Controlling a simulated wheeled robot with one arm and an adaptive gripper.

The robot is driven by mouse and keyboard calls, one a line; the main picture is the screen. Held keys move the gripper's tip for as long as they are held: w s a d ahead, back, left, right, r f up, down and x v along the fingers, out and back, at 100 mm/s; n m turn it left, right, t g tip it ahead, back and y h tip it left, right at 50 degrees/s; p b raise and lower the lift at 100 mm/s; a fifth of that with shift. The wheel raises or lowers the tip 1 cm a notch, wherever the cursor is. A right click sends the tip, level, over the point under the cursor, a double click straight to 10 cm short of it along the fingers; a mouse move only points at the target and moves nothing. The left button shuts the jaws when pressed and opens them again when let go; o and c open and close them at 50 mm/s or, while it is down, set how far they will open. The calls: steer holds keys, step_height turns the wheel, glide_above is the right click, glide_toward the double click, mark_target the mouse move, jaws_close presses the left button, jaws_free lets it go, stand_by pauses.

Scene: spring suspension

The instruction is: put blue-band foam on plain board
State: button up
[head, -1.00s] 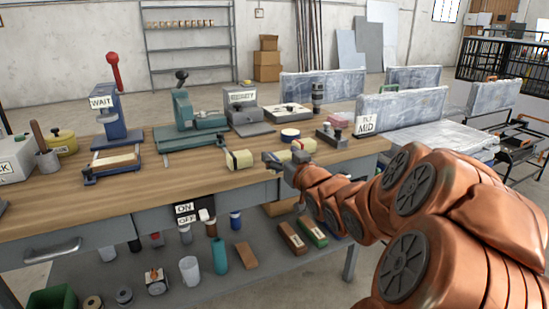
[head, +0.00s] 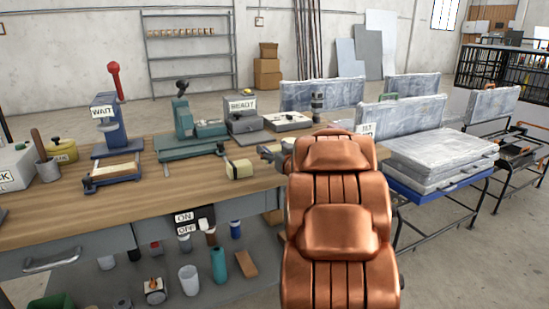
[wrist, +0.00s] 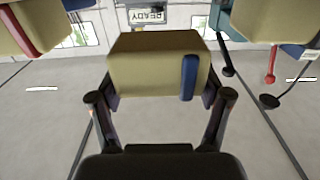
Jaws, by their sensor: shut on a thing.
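My gripper (wrist: 157,88) is shut on the blue-band foam (wrist: 140,65), a cream block with a blue strip (wrist: 189,77) on the face toward the wrist camera. In the head view my gripper (head: 272,152) is small and partly hidden by my arm, just above the bench's right part. In the wrist view a red-band foam block (wrist: 30,25) is at upper left and another cream block (wrist: 270,18) at upper right. I cannot tell which thing is the plain board.
The wooden bench (head: 150,195) holds a blue WAIT press (head: 107,130), a green press (head: 185,130) and a READY stand (head: 243,112). The bench's front middle is mostly clear.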

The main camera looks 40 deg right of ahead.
steer(key=shift+w+d+f, duration=0.1)
steer(key=shift+w+d, duration=0.7)
steer(key=shift+w, duration=0.1)
steer(key=shift+f+b, duration=0.3)
steer(key=shift+f, duration=1.3)
steer(key=shift+f, duration=0.2)
steer(key=o, duration=1)
steer(key=shift+r, duration=0.1)
steer(key=shift+s+b, duration=0.1)
steer(key=shift+b, duration=0.4)
